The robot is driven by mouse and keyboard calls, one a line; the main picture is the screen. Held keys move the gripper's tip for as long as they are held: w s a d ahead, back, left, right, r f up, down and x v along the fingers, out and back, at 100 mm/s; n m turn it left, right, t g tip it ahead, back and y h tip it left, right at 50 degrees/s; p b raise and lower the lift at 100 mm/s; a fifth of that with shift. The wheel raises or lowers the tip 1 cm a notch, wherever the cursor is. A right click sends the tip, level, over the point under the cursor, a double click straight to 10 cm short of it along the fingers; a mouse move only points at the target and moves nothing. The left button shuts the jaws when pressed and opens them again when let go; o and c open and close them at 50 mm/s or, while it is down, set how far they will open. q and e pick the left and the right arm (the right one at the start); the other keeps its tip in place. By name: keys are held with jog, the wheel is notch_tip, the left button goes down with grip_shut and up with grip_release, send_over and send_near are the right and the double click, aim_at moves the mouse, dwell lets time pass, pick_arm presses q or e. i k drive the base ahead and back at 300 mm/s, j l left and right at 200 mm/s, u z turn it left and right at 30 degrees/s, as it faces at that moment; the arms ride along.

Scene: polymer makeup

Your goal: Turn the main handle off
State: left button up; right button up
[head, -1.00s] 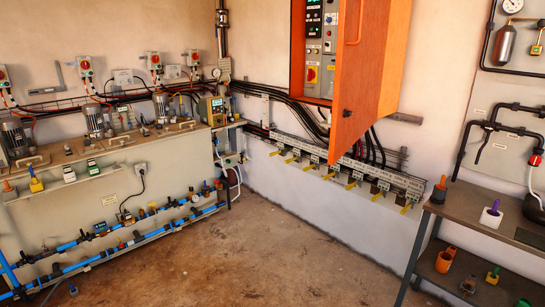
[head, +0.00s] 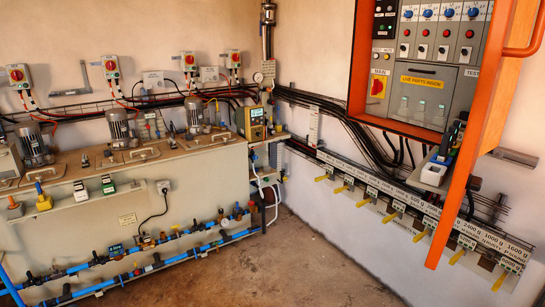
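The main handle (head: 378,87) is a red rotary knob on a yellow plate. It sits under a "MAIN" label at the lower left inside the orange wall cabinet (head: 356,65). The knob is in plain sight, but its exact turn position is too small to tell. The orange cabinet door (head: 476,130) stands open to the right and shows nearly edge-on. Neither of my grippers is in view, and nothing touches the handle.
A white box with dark items (head: 433,174) shows below the cabinet beside the door. A labelled rail (head: 400,195) with yellow levers runs below. The floor (head: 300,265) is clear.

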aim_at(377, 87)
jog(key=i+u, duration=0.15)
jog(key=i, duration=1.05)
jog(key=i+l+z, duration=0.1)
jog(key=i+z, duration=0.15)
jog(key=i, duration=0.45)
jog(key=i+j+z, duration=0.1)
jog(key=i+z, duration=0.2)
jog(key=i, duration=0.4)
